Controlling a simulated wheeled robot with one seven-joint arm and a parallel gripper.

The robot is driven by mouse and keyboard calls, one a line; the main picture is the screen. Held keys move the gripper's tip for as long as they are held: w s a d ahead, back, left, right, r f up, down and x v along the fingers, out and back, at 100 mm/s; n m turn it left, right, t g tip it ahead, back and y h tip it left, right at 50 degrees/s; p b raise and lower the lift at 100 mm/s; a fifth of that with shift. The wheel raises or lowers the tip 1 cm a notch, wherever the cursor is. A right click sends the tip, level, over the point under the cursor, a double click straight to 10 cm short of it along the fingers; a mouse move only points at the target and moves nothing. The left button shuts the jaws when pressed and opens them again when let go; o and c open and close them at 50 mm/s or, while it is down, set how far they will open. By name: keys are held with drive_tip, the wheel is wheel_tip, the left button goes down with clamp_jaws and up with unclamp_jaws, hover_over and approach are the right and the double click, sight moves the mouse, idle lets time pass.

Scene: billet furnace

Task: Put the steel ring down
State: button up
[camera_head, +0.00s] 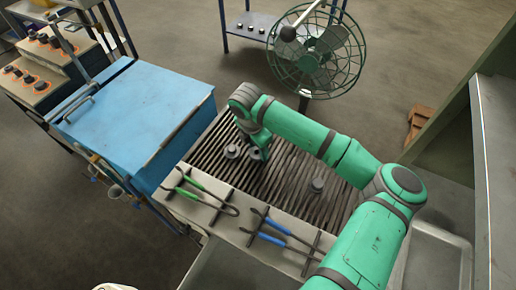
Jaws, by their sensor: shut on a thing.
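My green arm reaches over a dark slatted grate (290,165), and its end points down near the grate's far left part. My gripper (258,153) is shut on a small grey piece, which I take to be the steel ring (252,154). The fingers and wrist partly hide it, and its hole does not show clearly. I cannot tell whether it touches the slats. Just left of it, a similar grey metal piece (231,151) sits on the grate. Another grey piece with a raised middle (318,185) stands farther right on the slats.
A blue furnace box (135,110) stands close on the left. Green-handled tongs (205,192) and blue-handled tongs (275,232) lie on racks along the near ledge. A green caged fan (316,50) stands behind. Bare slats lie between the gripper and the right piece.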

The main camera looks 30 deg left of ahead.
sight(254, 155)
drive_tip(key=shift+f, duration=0.1)
drive_tip(key=o, duration=1.3)
drive_tip(key=shift+o, duration=0.2)
drive_tip(key=shift+d, duration=0.15)
wheel_tip(254, 155, up, 12)
drive_tip(key=s+a, duration=0.1)
drive_tip(key=shift+s, duration=0.35)
drive_tip(key=shift+d, duration=0.1)
